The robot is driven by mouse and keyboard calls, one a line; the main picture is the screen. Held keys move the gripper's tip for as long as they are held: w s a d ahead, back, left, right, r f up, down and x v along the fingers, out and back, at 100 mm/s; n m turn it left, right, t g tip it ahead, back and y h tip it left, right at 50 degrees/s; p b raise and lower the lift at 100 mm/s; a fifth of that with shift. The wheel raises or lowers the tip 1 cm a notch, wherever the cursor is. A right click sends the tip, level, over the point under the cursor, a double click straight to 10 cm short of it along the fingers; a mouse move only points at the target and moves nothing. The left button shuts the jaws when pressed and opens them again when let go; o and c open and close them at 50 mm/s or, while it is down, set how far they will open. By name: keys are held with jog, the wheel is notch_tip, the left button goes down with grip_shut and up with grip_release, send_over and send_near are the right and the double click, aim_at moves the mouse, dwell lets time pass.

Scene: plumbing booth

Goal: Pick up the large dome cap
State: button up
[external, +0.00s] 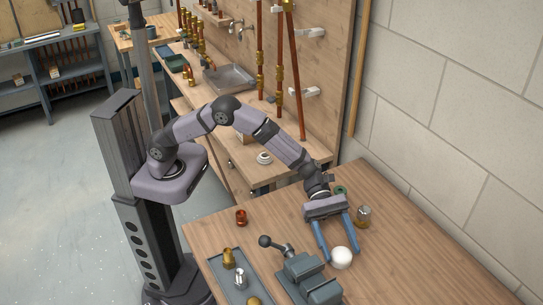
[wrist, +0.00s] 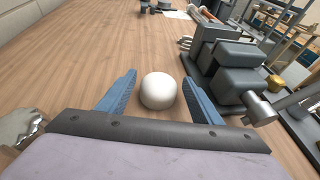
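The large dome cap is a white, rounded piece (external: 341,258) standing on the wooden table beside the vise. In the wrist view the white dome cap (wrist: 158,91) sits ahead of and between the two blue fingers, with bare table on both sides of it. My gripper (external: 338,250) is open, its blue fingers spread and reaching down toward the table. The gripper also shows in the wrist view (wrist: 165,93). Neither finger appears to touch the cap.
A grey vise (external: 306,279) stands close to the cap; in the wrist view it is at the right (wrist: 222,70). A metal fitting (external: 363,217) and a green ring (external: 340,190) lie near my wrist. A tray (external: 236,257) holds fittings. A copper fitting (external: 241,217) stands behind it.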

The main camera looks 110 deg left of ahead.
aim_at(339, 247)
jog(key=c, duration=0.7)
notch_tip(339, 247, up, 10)
dwell(0.4)
